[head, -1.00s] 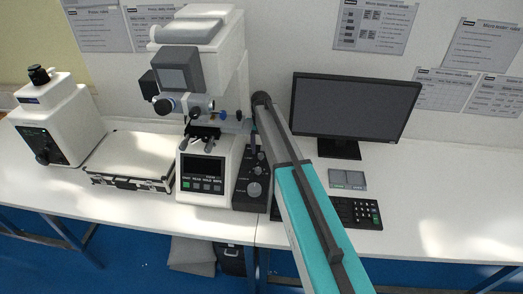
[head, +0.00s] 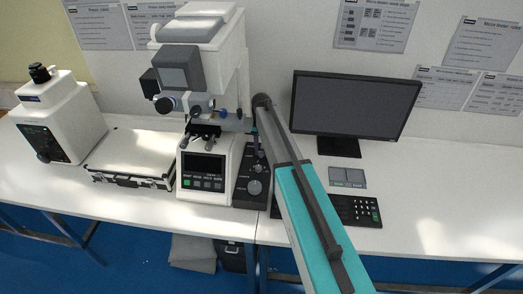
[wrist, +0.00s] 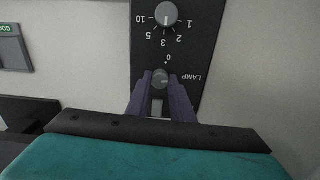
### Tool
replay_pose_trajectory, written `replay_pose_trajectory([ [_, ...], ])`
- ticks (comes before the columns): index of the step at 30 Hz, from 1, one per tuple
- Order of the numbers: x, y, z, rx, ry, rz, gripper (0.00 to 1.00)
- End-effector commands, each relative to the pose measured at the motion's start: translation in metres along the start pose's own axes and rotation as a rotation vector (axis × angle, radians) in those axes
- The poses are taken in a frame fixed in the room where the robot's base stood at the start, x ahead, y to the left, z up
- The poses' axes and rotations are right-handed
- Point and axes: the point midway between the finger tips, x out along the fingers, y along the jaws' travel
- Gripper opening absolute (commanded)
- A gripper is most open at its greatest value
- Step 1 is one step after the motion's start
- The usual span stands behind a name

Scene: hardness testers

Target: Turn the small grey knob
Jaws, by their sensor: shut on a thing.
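The small grey knob (wrist: 160,77) sits on a black control panel (wrist: 185,45), beside the upside-down word LAMP in the wrist view. My gripper (wrist: 161,86) has its two dark fingers on either side of this knob, shut on it. The fingers cover the knob's sides. A larger grey knob (wrist: 166,14) with a number scale lies farther up the same panel, clear of the fingers. In the head view, the black control box (head: 243,190) stands right of the tester's screen, and my arm hides part of it.
The white hardness tester (head: 222,60) stands left of the control box. A monitor (head: 352,105) and a keypad (head: 355,211) are to the right. A silver case (head: 130,155) and another white device (head: 62,115) are on the left. The table's right part is clear.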

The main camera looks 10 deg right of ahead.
Motion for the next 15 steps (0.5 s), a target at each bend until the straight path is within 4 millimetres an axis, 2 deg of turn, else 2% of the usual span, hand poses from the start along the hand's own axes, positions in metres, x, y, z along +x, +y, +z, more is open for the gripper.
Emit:
replay_pose_trajectory([
  [8, 0.0008, 0.0003, -0.0002, -0.052, 0.0, 0.0, 0.0],
  [15, 0.0026, 0.0003, -0.0002, -0.18, 0.0, 0.0, 0.0],
])
